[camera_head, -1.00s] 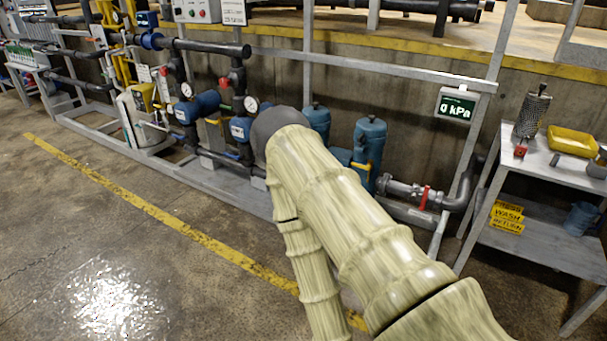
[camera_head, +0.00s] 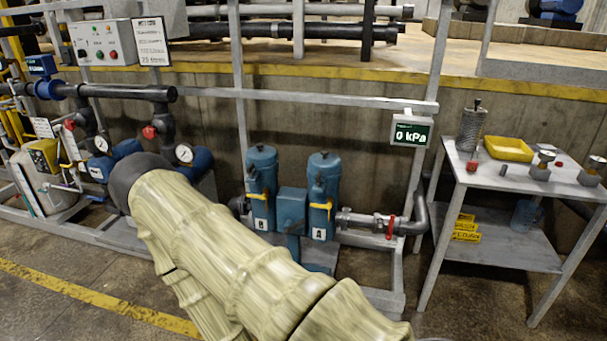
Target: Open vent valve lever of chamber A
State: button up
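Chamber A (camera_head: 324,172) is an upright blue cylinder with an "A" label low on its front. It stands right of centre against the concrete wall. A small yellow lever (camera_head: 322,206) sits on its front, and its exact angle is too small to tell. Chamber B (camera_head: 262,170) is a similar blue cylinder to the left, with its own yellow lever (camera_head: 257,196). My arm's pale, ribbed sleeve fills the lower middle and ends at a dark round joint left of chamber B. My gripper does not show.
A blue box (camera_head: 291,208) stands between the chambers. A pipe with a red handle (camera_head: 391,228) runs right from chamber A. Above it a display (camera_head: 411,132) reads 0 kPa. A grey metal table (camera_head: 520,181) with a yellow tray (camera_head: 508,148) stands at right.

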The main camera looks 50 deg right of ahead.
aim_at(328, 206)
jog(key=z, duration=0.4)
jog(key=i, duration=0.9)
jog(key=z, duration=1.35)
jog(key=i, duration=0.45)
jog(key=z, duration=0.45)
